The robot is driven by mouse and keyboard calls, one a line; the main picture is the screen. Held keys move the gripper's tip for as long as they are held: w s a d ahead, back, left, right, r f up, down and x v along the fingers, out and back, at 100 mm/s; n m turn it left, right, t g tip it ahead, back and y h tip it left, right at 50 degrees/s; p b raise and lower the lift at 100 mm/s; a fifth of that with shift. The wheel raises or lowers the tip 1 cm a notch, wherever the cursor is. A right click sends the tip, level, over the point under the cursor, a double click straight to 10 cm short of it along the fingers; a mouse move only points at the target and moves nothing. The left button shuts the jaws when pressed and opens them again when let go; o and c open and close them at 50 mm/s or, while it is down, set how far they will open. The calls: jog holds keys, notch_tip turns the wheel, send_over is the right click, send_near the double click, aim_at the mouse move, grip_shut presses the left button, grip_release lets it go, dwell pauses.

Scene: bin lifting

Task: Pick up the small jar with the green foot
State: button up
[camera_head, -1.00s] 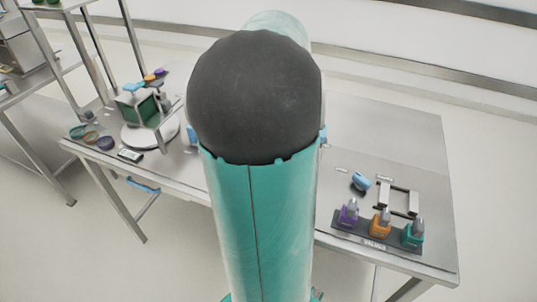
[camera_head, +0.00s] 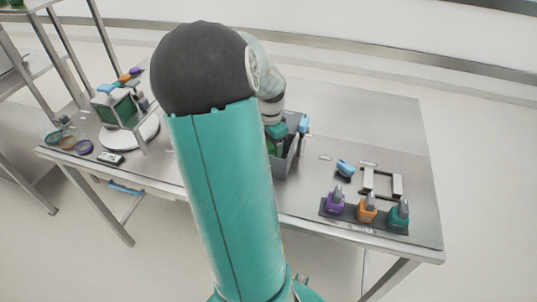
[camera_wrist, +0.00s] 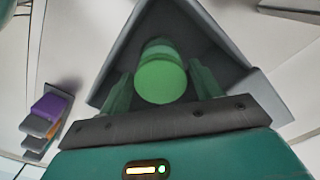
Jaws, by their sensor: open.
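In the wrist view, a small round jar with a bright green foot (camera_wrist: 160,80) lies inside a dark grey bin (camera_wrist: 108,88), its green end facing the camera. My gripper (camera_wrist: 162,82) is open, with its two greenish fingers on either side of the jar. Whether the fingers touch it cannot be told. In the head view, the grey bin (camera_head: 291,160) stands on the table just right of my arm, with blue parts at its rim. My arm hides part of it, and the jar cannot be made out clearly there.
A dark rack on the steel table (camera_head: 395,125) holds a purple (camera_head: 335,203), an orange (camera_head: 367,210) and a green (camera_head: 398,216) bottle-like item. A blue item (camera_head: 345,168) and a metal frame (camera_head: 381,182) lie behind. A white turntable (camera_head: 140,135) stands left. The far right tabletop is clear.

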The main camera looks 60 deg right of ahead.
notch_tip(320, 180, down, 2)
jog(key=shift+w+f, duration=0.1)
jog(key=shift+f, duration=0.15)
jog(key=c, duration=0.8)
jog(key=shift+r, duration=0.15)
